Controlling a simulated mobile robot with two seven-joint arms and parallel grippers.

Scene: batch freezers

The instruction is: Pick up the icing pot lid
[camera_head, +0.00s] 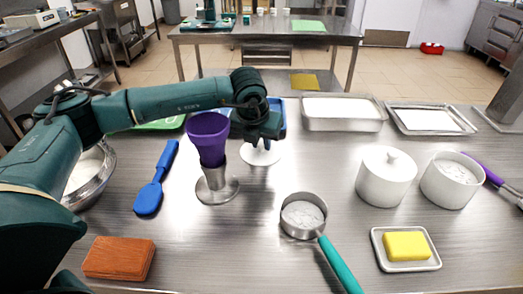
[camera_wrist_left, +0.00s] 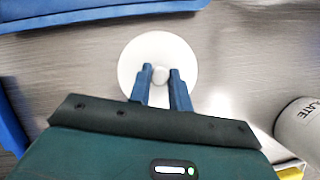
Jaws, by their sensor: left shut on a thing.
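The white round lid (camera_head: 260,153) is at the middle of the steel table, partly hidden below my left gripper (camera_head: 262,143). In the left wrist view the lid (camera_wrist_left: 183,50) is a flat white disc with a small round knob (camera_wrist_left: 160,74). The fingers of my left gripper (camera_wrist_left: 159,78) are on either side of that knob and shut on it. I cannot tell whether the lid touches the table or is just above it. An open white pot (camera_head: 450,184) with pale contents stands at the right. My right gripper is not in view.
A lidded white pot (camera_head: 386,182) stands beside the open one. A purple cup in a metal stand (camera_head: 216,190) is close left of my gripper. A blue spatula (camera_head: 150,196), a green-handled pan (camera_head: 303,217), a yellow block (camera_head: 407,246) and metal trays (camera_head: 342,122) lie around.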

